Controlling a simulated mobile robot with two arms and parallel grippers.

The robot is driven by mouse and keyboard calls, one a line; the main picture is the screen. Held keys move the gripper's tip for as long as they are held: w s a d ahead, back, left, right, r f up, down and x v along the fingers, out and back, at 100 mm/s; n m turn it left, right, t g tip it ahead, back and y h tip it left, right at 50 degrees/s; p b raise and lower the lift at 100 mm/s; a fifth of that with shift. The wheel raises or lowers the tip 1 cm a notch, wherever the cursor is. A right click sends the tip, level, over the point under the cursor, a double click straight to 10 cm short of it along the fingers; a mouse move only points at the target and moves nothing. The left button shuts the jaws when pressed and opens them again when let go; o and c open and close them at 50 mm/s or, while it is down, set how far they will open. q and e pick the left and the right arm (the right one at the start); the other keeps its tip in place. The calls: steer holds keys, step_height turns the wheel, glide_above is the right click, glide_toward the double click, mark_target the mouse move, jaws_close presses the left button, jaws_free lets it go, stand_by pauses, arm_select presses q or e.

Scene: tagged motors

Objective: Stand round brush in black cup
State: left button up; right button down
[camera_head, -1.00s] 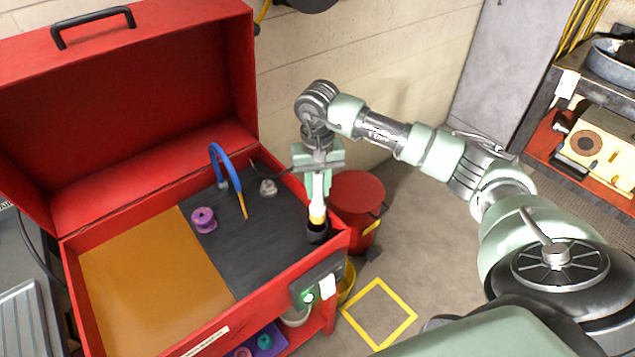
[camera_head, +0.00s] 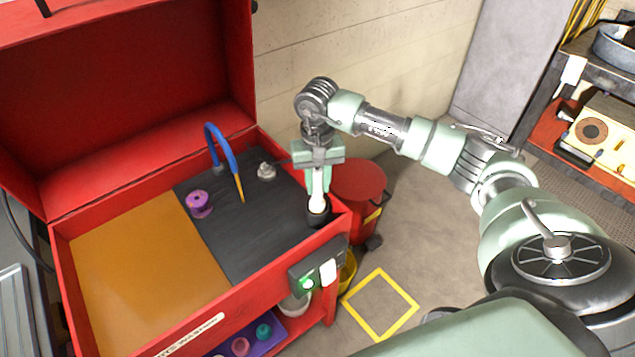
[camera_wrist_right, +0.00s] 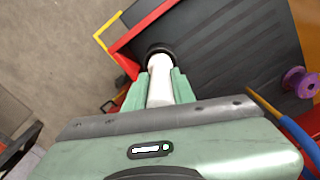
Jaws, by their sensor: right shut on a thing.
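The round brush (camera_head: 317,201) shows as a white handle between the fingers of my right gripper (camera_head: 318,188), which is shut on it. The brush points down and its lower end is inside the black cup (camera_head: 317,217), so the bristles are hidden. The cup stands at the right front corner of the dark mat in the red cabinet. In the right wrist view the white handle (camera_wrist_right: 159,82) runs between the green fingers to the dark cup rim (camera_wrist_right: 160,50). I cannot tell whether the brush touches the cup's bottom. My left gripper is not in view.
The red cabinet (camera_head: 262,262) has a raised wall around the dark mat (camera_head: 250,240) and a tan panel (camera_head: 145,270). A purple spool (camera_head: 199,203), a blue hose (camera_head: 228,150) and a small grey fitting (camera_head: 266,171) stand left of the cup. A red bin (camera_head: 358,190) is right.

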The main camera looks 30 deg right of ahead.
mark_target(317, 170)
steer(key=c, duration=1.1)
jaws_free()
step_height(317, 170, up, 7)
steer(key=shift+r+b, duration=0.1)
steer(key=shift+b, duration=0.9)
steer(key=shift+r, duration=0.3)
